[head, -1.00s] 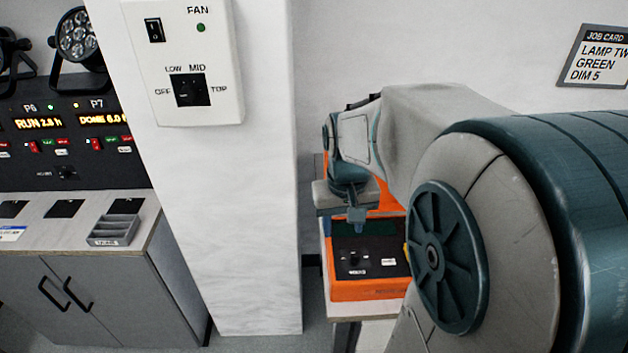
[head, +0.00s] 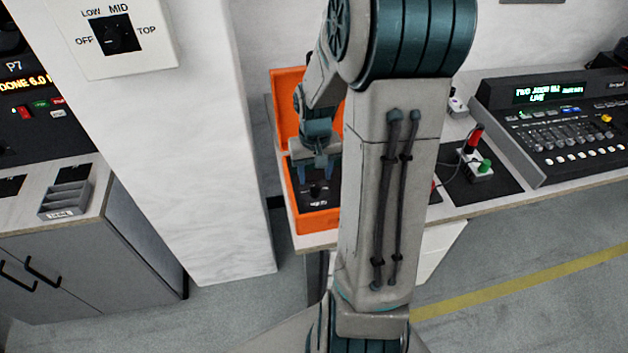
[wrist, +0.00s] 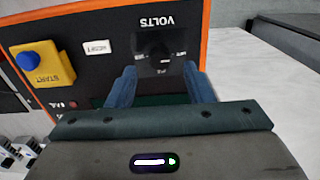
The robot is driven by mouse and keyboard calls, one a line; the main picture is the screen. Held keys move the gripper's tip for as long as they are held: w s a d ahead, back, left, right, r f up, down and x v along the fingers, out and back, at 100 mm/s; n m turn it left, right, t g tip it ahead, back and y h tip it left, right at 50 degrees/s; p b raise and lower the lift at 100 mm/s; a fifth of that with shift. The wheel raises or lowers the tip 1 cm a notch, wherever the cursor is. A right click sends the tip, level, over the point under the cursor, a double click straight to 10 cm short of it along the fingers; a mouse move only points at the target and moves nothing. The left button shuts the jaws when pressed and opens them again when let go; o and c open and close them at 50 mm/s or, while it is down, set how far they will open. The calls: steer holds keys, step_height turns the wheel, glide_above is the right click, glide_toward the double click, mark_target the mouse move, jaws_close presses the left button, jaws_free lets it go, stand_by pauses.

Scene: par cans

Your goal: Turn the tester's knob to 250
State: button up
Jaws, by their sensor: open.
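The tester is an orange case (head: 318,220) with a black panel, on the bench left of my arm in the head view. Its black knob (wrist: 155,47), under the word VOLTS, shows upside down in the wrist view. My gripper (wrist: 160,80) is open, with a blue finger on either side just below the knob in the picture. No contact with the knob is visible. In the head view my gripper (head: 319,172) hangs over the tester's panel. The number the knob points to is too small to read.
The tester's panel also has a yellow START block with a blue button (wrist: 27,61) and a white RESET label (wrist: 97,47). A white pillar (head: 215,150) stands left of the tester. A console (head: 560,125) and a small box with red and green plugs (head: 476,165) lie right.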

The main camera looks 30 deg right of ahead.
mark_target(315, 185)
steer(key=shift+f, duration=1.7)
steer(key=c, duration=1)
